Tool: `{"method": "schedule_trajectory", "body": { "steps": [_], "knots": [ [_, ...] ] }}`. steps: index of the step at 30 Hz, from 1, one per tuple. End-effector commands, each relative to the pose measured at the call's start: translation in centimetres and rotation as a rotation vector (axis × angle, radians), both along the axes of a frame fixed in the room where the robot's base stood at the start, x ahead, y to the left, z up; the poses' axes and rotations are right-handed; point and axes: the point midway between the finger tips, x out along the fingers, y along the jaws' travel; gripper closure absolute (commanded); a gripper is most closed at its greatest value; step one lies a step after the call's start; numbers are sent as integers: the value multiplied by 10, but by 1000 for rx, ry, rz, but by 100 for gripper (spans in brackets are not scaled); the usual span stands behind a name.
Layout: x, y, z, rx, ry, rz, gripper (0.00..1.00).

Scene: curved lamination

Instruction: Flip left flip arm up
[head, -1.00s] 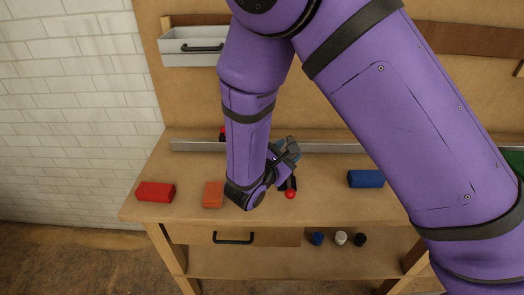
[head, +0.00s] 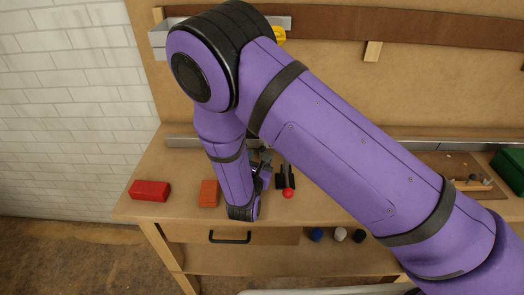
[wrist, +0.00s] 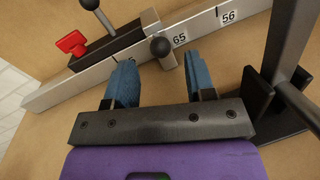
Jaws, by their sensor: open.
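In the wrist view, a small metal flip arm (wrist: 163,29) with a black ball knob (wrist: 160,47) lies across the silver rail (wrist: 70,93) near the 65 mark. I take this as the left flip arm. My gripper (wrist: 162,70) has two blue fingers spread apart. The knob shows between and just beyond the fingertips; I cannot tell whether either touches it. In the head view my gripper (head: 263,157) is low over the bench, close to the rail (head: 400,146), and partly hidden by my arm. The flip arm is not distinguishable there.
A black lever (head: 286,174) with a red ball stands just right of my gripper; its dark frame (wrist: 275,112) is close in the wrist view. Red (head: 150,190) and orange (head: 209,193) blocks lie left on the bench.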

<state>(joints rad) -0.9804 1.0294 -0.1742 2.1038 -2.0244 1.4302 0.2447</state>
Motion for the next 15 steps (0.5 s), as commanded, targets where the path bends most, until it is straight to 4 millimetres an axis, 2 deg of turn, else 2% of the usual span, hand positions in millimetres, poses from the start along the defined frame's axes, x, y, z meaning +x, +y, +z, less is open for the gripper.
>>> {"method": "schedule_trajectory", "body": {
  "steps": [6,15],
  "knots": [
    [28,-7,0,1,0,-2,50],
    [39,-9,0,0,0,-1,50]
  ]
}}
